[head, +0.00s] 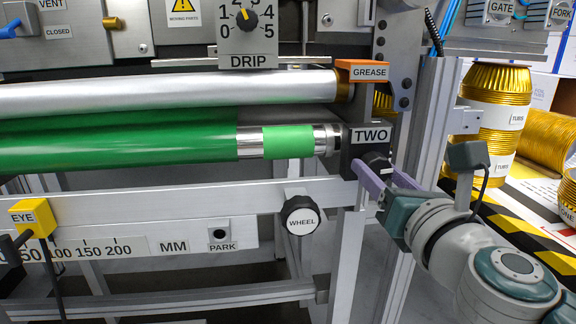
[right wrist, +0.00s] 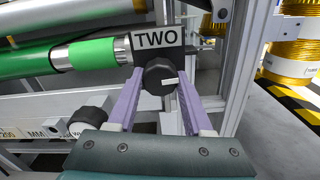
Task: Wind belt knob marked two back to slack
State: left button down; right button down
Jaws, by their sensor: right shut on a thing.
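The belt knob marked TWO is a round black knob (head: 377,162) on a dark block with a white "TWO" label (head: 370,136), at the right end of the green roller. In the right wrist view the knob (right wrist: 160,78) shows a white pointer line toward the right. My right gripper (head: 378,175) has its purple fingers on either side of the knob, shut on it; it also shows in the right wrist view (right wrist: 160,88). My left gripper is not in view.
The green belt roller (head: 120,146) runs left from the block, below a silver roller (head: 170,93). An orange GREASE cap (head: 362,70) sits above the block. The WHEEL knob (head: 301,220) is at lower left. Gold rolls (head: 495,100) stand at the right.

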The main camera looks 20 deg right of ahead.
jog(key=n+p, duration=0.1)
jog(key=n, duration=0.2)
jog(key=shift+n, duration=0.4)
jog(key=n+p, duration=0.1)
jog(key=n, duration=0.3)
jog(key=shift+n+p, duration=0.3)
jog(key=n+p, duration=0.1)
jog(key=n, duration=0.3)
jog(key=shift+r+n, duration=0.1)
jog(key=shift+n, duration=0.2)
jog(key=n+p, duration=0.1)
jog(key=n, duration=0.3)
jog(key=shift+p, duration=0.35)
jog(key=n+p, duration=0.1)
jog(key=n, duration=0.4)
jog(key=n+p, duration=0.1)
jog(key=n, duration=0.3)
jog(key=shift+n+p, duration=0.3)
jog(key=shift+p, duration=0.1)
jog(key=n+p, duration=0.1)
jog(key=n, duration=0.3)
jog(key=shift+n, duration=2.1)
